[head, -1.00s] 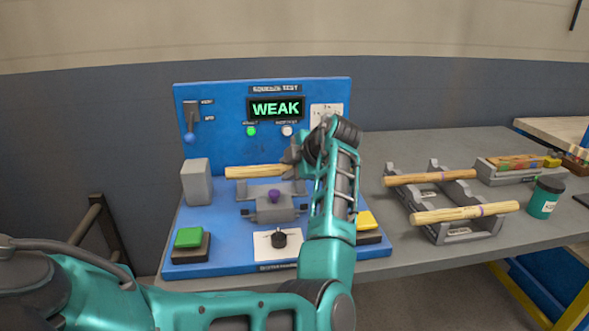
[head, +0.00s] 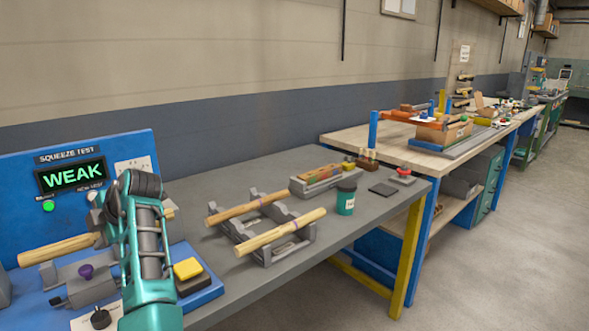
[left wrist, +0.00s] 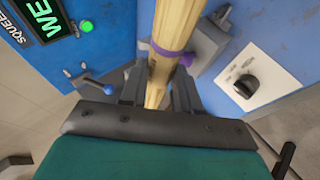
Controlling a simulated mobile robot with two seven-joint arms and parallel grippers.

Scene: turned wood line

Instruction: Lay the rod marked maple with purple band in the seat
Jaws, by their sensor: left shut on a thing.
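My left gripper (head: 106,236) is shut on a pale wooden rod (head: 60,249) and holds it level over the grey seat (head: 88,292) of the blue squeeze tester. In the left wrist view the rod (left wrist: 168,22) runs between the fingers (left wrist: 158,92), with a purple band (left wrist: 165,50) across it just beyond them. My arm hides the rod's middle in the head view. I cannot tell whether the rod touches the seat. A purple knob (head: 86,271) stands on the seat unit. My right gripper is not in view.
The tester's display (head: 70,175) reads WEAK, with a lit green lamp (head: 48,206). A yellow button (head: 187,269) is at its right.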

